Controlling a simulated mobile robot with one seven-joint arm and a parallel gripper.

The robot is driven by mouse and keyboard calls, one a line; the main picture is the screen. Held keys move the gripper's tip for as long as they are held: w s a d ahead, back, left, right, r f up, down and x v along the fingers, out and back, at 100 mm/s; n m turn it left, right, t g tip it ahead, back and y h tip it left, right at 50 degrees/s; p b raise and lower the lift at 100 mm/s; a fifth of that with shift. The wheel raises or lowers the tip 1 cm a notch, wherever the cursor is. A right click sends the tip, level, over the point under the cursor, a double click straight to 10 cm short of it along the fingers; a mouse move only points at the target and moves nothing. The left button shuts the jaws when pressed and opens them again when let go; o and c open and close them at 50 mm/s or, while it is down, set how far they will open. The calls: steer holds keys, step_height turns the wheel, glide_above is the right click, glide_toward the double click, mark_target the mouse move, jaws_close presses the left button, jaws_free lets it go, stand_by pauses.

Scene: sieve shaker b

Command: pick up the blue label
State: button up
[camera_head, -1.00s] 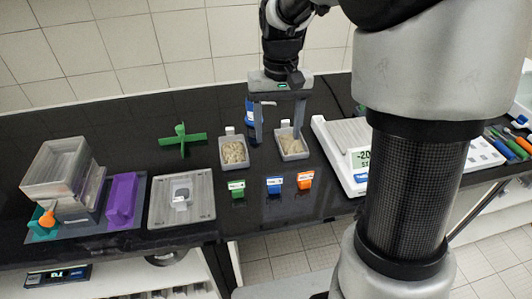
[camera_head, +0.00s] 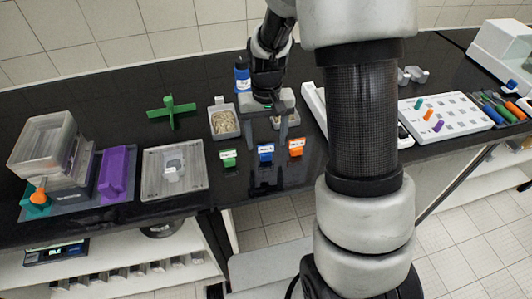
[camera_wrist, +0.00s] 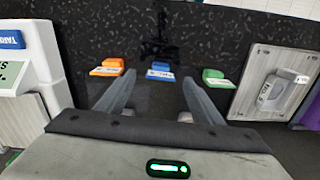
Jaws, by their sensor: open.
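The blue label (camera_head: 266,152) stands on the black bench between the green label (camera_head: 228,157) and the orange label (camera_head: 296,147). In the wrist view the blue label (camera_wrist: 160,71) lies ahead, between the lines of the two fingers, with the orange label (camera_wrist: 107,67) to its left and the green label (camera_wrist: 217,78) to its right. My gripper (camera_head: 266,140) is open and empty, pointing down above the bench close behind the blue label. Its two fingers also show in the wrist view (camera_wrist: 157,92), apart from the label.
A tray of grainy material (camera_head: 224,123) stands just left of my gripper; another is partly hidden behind it. A clear square sieve (camera_head: 175,170) lies left. The scale (camera_wrist: 30,70) stands beyond the orange label.

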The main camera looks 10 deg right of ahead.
mark_target(266, 145)
steer(key=shift+f, duration=1.5)
steer(key=c, duration=1.1)
